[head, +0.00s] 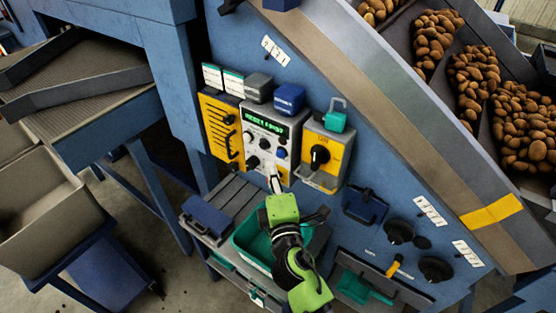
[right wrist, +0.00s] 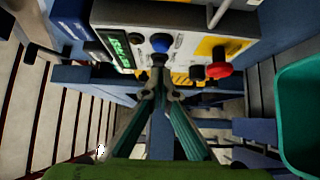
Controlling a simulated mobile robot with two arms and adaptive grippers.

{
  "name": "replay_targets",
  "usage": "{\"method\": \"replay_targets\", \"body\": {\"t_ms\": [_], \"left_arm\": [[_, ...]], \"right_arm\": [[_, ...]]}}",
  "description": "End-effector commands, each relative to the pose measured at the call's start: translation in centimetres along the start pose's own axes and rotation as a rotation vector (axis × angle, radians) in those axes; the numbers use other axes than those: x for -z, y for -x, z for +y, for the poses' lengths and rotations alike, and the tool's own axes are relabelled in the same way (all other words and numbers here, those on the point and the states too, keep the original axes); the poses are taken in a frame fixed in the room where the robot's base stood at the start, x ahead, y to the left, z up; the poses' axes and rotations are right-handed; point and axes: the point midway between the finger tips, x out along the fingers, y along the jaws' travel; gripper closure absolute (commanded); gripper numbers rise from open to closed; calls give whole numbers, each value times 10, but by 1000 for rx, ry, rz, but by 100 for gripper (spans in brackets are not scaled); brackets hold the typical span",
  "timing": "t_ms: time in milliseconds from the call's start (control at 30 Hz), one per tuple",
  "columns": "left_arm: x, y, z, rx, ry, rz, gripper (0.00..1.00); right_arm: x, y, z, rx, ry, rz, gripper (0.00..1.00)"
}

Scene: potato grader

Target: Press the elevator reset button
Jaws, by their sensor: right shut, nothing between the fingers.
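The middle control box (head: 267,128) has a light face with a lit green display (head: 264,117), a blue button (head: 281,153) and several dark knobs. I cannot tell which control is labelled elevator reset. My right gripper (head: 275,180) is shut and empty, with its tips at the lower edge of this box, below the blue button. In the right wrist view the shut fingertips (right wrist: 160,78) point at the box face, with the blue button (right wrist: 161,42) just beyond them. Contact cannot be told. My left gripper is not in view.
A yellow panel (head: 211,122) is left of the box; another with a black rotary switch (head: 319,154) is right. A red knob (right wrist: 218,71) shows in the right wrist view. A teal bin (head: 246,247) sits below my right arm. Potatoes (head: 474,75) lie on the grader at upper right.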

Motion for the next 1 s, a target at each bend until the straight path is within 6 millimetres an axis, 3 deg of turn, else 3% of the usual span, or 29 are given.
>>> {"method": "replay_targets", "body": {"t_ms": [200,633,1000], "left_arm": [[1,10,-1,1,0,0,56],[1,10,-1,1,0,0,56],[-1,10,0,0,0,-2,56]], "right_arm": [[-17,-16,1,0,2,-1,100],[-20,-19,0,0,1,0,100],[-38,-34,1,-1,2,-7,100]]}}
